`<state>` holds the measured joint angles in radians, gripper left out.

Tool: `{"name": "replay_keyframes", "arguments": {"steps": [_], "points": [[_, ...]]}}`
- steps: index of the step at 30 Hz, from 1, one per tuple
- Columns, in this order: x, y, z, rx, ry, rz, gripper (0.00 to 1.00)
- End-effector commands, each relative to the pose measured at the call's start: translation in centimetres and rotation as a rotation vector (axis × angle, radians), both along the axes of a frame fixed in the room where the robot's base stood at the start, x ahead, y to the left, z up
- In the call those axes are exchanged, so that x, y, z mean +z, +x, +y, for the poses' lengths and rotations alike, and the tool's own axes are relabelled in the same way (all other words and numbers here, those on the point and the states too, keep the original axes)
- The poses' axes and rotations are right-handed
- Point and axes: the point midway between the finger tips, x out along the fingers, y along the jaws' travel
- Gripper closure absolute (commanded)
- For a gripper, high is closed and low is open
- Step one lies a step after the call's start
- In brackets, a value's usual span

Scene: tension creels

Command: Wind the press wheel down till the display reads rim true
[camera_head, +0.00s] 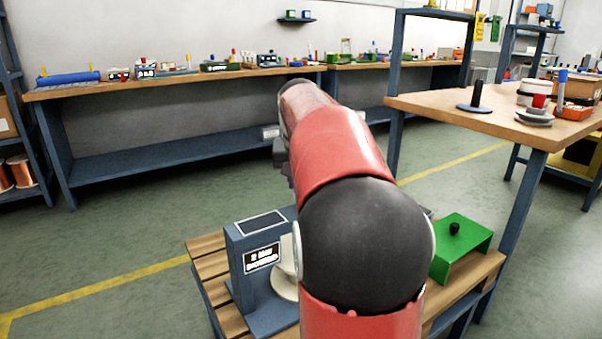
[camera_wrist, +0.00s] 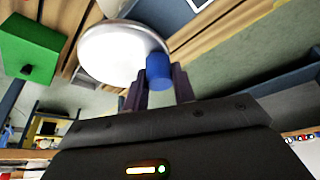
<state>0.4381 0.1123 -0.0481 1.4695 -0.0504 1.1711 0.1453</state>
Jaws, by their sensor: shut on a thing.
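The blue-grey press stand (camera_head: 238,262) is on the slatted bench in the head view, left of my arm. A pale round disc (camera_head: 286,285) is partly hidden by my arm. In the wrist view a large pale wheel (camera_wrist: 108,52) carries a blue handle (camera_wrist: 159,71) near its rim. My gripper (camera_wrist: 161,84) is shut on this blue handle, with a dark finger on each side. In the head view my arm hides the gripper and handle.
A green block (camera_head: 462,246) with a black knob is on the same slatted bench (camera_head: 208,243), right of my arm. A wooden table (camera_head: 455,118) stands to the right, holding a spindle and stacked parts. A long workbench (camera_head: 170,84) lines the back wall.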

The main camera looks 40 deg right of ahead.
Motion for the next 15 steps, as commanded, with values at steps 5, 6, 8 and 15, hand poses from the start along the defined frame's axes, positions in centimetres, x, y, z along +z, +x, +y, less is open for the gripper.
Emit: {"name": "replay_keyframes", "arguments": {"steps": [5, 6, 8, 15], "points": [[0.4, 0.6, -0.4, -0.163, -0.002, 0.0, 0.97], [0.5, 0.7, -0.5, -0.202, -0.002, 0.0, 0.97], [0.4, 0.9, -0.7, -0.259, -0.003, 0.0, 0.97], [0.4, 1.4, -1.5, -0.487, -0.003, 0.001, 0.97]]}}
